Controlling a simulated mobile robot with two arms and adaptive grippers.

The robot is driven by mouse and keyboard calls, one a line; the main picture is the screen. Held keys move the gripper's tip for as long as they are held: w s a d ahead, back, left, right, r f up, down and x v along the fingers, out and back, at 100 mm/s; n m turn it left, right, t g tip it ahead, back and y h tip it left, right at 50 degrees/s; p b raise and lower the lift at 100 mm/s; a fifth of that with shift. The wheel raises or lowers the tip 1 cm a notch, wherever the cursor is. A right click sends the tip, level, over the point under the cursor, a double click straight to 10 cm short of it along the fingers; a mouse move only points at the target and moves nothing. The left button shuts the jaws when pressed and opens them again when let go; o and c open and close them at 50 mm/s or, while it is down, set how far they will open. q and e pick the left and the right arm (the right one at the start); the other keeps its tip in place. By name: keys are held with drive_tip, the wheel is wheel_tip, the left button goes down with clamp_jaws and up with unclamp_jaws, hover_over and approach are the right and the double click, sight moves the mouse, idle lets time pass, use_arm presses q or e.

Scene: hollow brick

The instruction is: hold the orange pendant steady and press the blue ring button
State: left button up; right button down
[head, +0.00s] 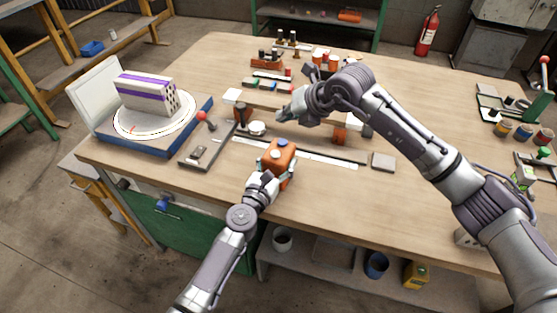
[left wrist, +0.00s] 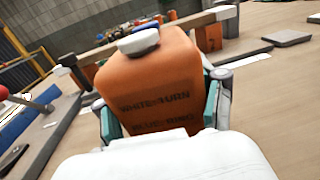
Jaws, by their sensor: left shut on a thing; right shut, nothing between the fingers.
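The orange pendant (head: 285,165) is a small box at the table's front edge, gripped from the front by my left gripper (head: 276,173). In the left wrist view the pendant (left wrist: 150,85) stands between teal finger pads, with dark lettering reading "WHITE-TURN" and a partly unclear "RING" line. A white round knob (left wrist: 138,42) sits on its top, with the blue ring button (left wrist: 146,27) mostly hidden behind it. In the head view the blue button (head: 283,143) shows on top. My right gripper (head: 284,115) is shut and empty, beyond the pendant and apart from it.
A turntable on a blue base (head: 150,148) carries a white and purple brick (head: 147,93) at the left. A grey rail fixture with a red ball knob (head: 201,116) stands between it and the pendant.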

use_arm(q)
drive_tip(key=o, duration=1.6)
drive_tip(key=shift+c, duration=0.2)
drive_tip(key=shift+s, duration=0.1)
